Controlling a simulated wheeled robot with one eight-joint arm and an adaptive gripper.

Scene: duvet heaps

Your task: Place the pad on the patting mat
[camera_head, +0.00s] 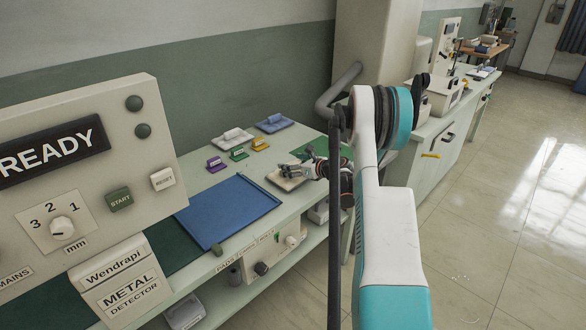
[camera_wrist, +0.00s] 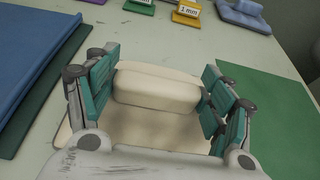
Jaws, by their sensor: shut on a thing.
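My gripper (camera_head: 303,170) is shut on the raised handle (camera_wrist: 158,88) of a cream pad. In the wrist view its teal-lined fingers sit on both sides of the handle. The pad's flat plate (camera_head: 284,182) shows below and left of the gripper in the head view, at the bench's right part. I cannot tell whether the plate touches the bench. A green mat (camera_wrist: 265,105) lies just right of the pad; it also shows behind my gripper in the head view (camera_head: 322,148). A blue mat (camera_head: 228,208) lies to the left. Neither mat bears a readable name.
A pale handled pad (camera_head: 231,137) and a blue one (camera_head: 273,124) stand at the back. Purple (camera_head: 216,164), green (camera_head: 238,154) and yellow (camera_head: 260,144) small blocks stand before them. The metal detector panel (camera_head: 90,190) fills the left. Bare bench lies between the blue mat and the pad.

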